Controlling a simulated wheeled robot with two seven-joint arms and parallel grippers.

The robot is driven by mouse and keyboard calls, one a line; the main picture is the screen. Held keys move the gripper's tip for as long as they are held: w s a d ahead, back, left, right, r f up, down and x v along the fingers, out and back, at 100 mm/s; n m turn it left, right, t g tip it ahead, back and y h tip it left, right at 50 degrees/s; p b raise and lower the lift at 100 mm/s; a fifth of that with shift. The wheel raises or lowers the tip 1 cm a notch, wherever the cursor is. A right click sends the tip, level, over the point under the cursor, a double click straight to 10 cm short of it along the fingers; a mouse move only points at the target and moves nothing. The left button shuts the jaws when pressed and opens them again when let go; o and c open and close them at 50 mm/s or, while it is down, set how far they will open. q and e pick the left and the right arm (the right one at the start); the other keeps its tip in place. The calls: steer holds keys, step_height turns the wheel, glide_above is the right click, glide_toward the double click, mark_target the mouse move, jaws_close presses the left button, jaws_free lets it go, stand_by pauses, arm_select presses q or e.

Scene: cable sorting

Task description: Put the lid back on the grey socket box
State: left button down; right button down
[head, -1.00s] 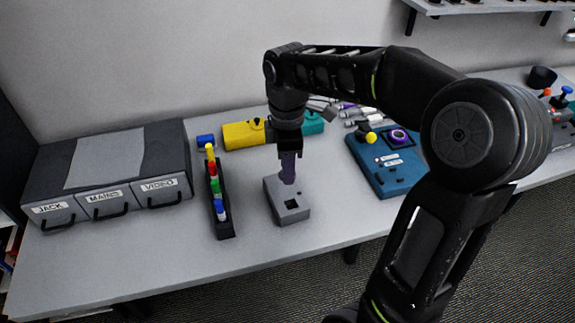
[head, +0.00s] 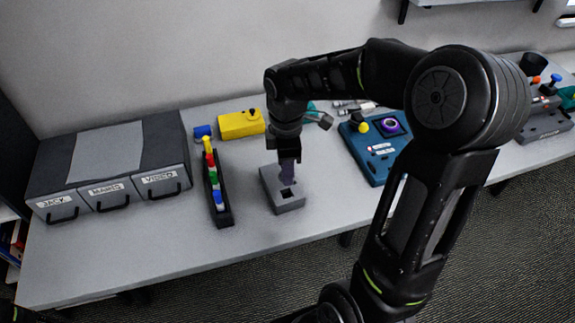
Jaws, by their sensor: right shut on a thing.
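The grey socket box (head: 291,207) stands on the table near its front edge, with a dark square opening in its top. My right gripper (head: 289,163) points straight down over the box. It is shut on a slim purple-grey piece (head: 289,175), whose lower end is at the box top beside the dark opening. I cannot tell whether this piece is part of the lid, or whether it touches the box. No separate lid lying on the table can be made out. My left gripper is not in view.
A narrow black rack (head: 224,213) with coloured plugs stands close left of the box. Farther left is a drawer unit (head: 100,165). Table right of the box is clear.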

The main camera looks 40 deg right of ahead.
steer(key=shift+f+b, duration=1.65)
steer(key=shift+f, duration=0.35)
steer(key=shift+f+b, duration=0.8)
steer(key=shift+f, duration=0.4)
steer(key=shift+r, duration=0.1)
steer(key=shift+f, duration=0.2)
steer(key=c, duration=0.9)
jaws_free()
steer(key=shift+o, duration=0.5)
steer(key=o, duration=0.4)
steer(key=shift+r, duration=0.1)
